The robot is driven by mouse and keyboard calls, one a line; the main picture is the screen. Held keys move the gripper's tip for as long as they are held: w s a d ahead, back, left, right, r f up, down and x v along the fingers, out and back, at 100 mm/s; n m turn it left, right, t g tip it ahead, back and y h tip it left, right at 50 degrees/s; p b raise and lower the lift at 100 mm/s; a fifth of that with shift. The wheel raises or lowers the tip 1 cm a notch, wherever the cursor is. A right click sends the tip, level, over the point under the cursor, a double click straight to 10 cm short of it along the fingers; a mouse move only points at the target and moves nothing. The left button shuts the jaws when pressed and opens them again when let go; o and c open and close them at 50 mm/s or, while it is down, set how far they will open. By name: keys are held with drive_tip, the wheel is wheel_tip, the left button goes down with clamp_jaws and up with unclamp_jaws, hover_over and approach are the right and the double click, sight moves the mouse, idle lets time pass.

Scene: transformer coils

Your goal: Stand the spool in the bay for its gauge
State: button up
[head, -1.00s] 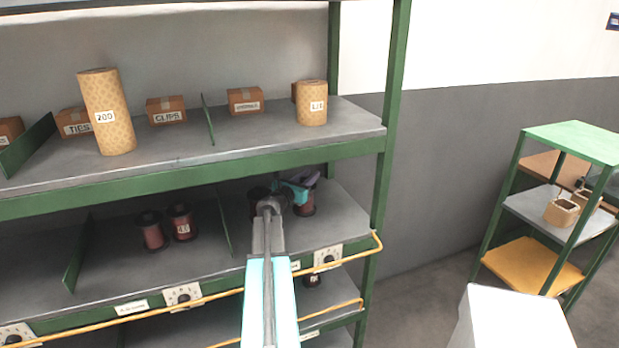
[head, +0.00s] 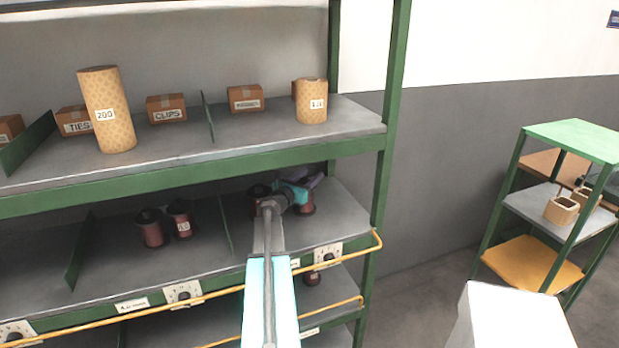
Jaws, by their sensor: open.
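Dark-flanged spools with reddish-brown windings stand on the middle shelf. Two, a left one (head: 151,229) and a labelled one (head: 181,220), stand side by side in the middle bay. In the right bay (head: 340,217), one spool (head: 259,193) shows behind my arm and another (head: 306,204) stands upright just right of it. My gripper (head: 314,182) is open at the top of that right spool. My wrist hides part of both, so I cannot tell whether the fingers touch it. The spool labels are too small to read surely.
Green dividers (head: 226,226) split the shelf. A yellow rail (head: 200,303) runs along its front, and the upper shelf (head: 250,158) lies close above my gripper. A spool (head: 312,278) stands on the shelf below. A white box top (head: 510,318) and a green rack (head: 575,141) stand right.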

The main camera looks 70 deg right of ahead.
drive_tip(key=shift+r, duration=0.2)
drive_tip(key=shift+a+f, duration=0.15)
drive_tip(key=shift+a, duration=0.15)
drive_tip(key=b+v, duration=0.3)
drive_tip(key=v, duration=0.8)
drive_tip(key=shift+a, duration=0.2)
drive_tip(key=shift+w, duration=0.15)
idle(0.3)
